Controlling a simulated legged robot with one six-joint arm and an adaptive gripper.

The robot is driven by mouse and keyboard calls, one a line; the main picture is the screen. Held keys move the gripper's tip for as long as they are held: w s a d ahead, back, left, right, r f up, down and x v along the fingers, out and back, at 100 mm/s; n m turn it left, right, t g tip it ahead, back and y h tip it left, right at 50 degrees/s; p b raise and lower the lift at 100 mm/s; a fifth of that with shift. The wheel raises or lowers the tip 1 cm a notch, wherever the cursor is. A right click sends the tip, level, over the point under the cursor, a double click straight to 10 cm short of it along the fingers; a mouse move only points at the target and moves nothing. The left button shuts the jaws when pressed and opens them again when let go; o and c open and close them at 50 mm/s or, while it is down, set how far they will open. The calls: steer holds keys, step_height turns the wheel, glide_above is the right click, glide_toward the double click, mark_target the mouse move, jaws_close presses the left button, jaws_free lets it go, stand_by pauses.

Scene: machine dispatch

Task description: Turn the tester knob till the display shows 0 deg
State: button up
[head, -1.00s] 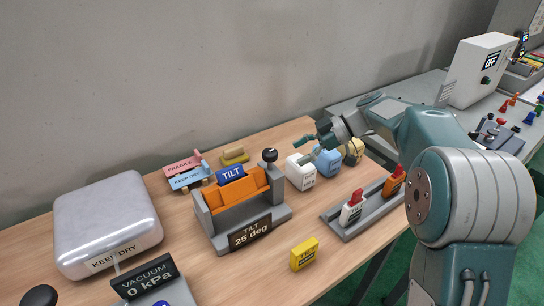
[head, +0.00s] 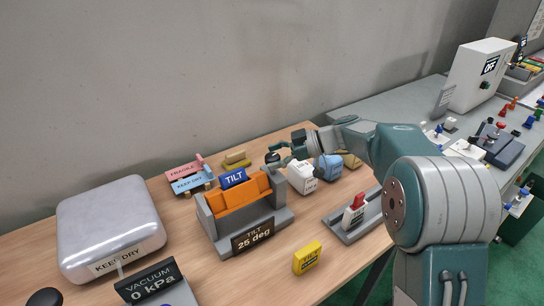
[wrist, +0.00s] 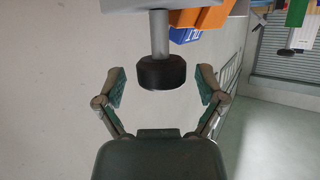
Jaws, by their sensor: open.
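The tilt tester (head: 215,226) is a grey frame with an orange cradle (head: 238,198) on the wooden table. Its display (head: 252,238) reads 25 deg. A blue block marked TILT (head: 232,178) lies in the cradle. The black knob (head: 273,157) sits at the right end of the tester; in the wrist view the knob (wrist: 161,73) shows on a grey shaft. My gripper (head: 277,151) is at the knob from the right. In the wrist view my gripper (wrist: 161,87) is open, with one finger on each side of the knob and a visible gap to both.
A white bottle-like item (head: 301,176) and a blue one (head: 328,167) stand just right of the tester, below my arm. A yellow block (head: 307,257) lies in front. A silver case (head: 110,226) and vacuum display (head: 150,283) are at left.

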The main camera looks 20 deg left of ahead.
steer(key=shift+a, duration=0.1)
steer(key=c, duration=1.2)
steer(key=shift+o, duration=0.2)
steer(key=shift+m+t, duration=0.3)
steer(key=m+t, duration=0.6)
steer(key=t, duration=0.1)
steer(key=shift+s, duration=0.15)
steer(key=shift+m+t+h, duration=1.5)
steer(key=shift+m+t, duration=0.9)
steer(key=shift+m+t+h, duration=0.4)
steer(key=shift+m+t, duration=0.1)
steer(key=o, duration=1.2)
steer(key=shift+c, duration=0.2)
